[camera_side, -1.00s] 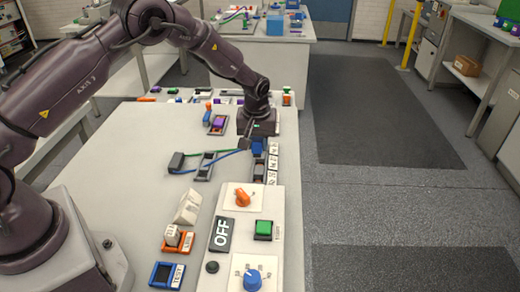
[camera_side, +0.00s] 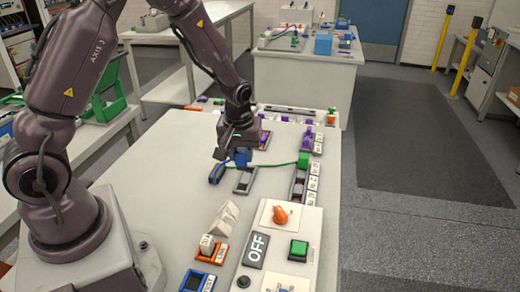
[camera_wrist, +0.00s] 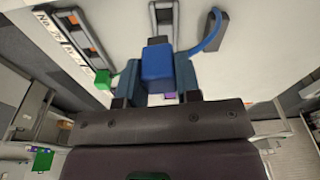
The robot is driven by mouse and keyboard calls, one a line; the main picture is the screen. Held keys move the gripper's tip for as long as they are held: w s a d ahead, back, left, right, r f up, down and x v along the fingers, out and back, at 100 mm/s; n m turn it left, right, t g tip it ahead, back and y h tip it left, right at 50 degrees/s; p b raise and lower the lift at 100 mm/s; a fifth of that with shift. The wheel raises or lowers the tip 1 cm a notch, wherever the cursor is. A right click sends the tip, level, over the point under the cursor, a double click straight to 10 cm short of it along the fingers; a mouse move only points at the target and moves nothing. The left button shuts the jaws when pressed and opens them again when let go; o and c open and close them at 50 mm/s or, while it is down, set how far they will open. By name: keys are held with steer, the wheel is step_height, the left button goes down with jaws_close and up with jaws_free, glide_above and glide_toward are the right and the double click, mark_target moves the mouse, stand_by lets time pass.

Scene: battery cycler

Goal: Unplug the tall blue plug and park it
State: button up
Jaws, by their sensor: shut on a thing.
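My gripper (camera_side: 237,150) is shut on the tall blue plug (camera_side: 241,158). In the wrist view the blue plug (camera_wrist: 157,64) sits between the two fingers of my gripper (camera_wrist: 158,84). Its blue cable (camera_wrist: 208,37) curves to a dark block (camera_wrist: 216,25). A dark, slotted holder (camera_side: 245,181) lies just below and beside the plug; it also shows in the wrist view (camera_wrist: 153,14). I cannot tell whether the plug's lower end touches it. The labelled socket row (camera_side: 299,184) is to the right, with a green plug (camera_side: 304,159) at its far end.
A control panel with an OFF sign (camera_side: 255,250), orange knob (camera_side: 281,215) and green button (camera_side: 299,248) stands in front. A white wedge (camera_side: 224,218) and an orange tray (camera_side: 211,253) are left of it. A purple plug (camera_side: 307,138) stands farther back. The left tabletop is clear.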

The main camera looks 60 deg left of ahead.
steer(key=shift+s+a+f, duration=0.1)
steer(key=shift+a+f, duration=0.75)
steer(key=shift+a, duration=0.05)
steer(key=shift+m, duration=0.6)
steer(key=shift+w+f, duration=0.2)
steer(key=shift+f, duration=1.55)
steer(key=shift+w+f, duration=0.2)
steer(key=shift+f, duration=1.5)
steer(key=shift+f, duration=0.25)
steer(key=o, duration=1)
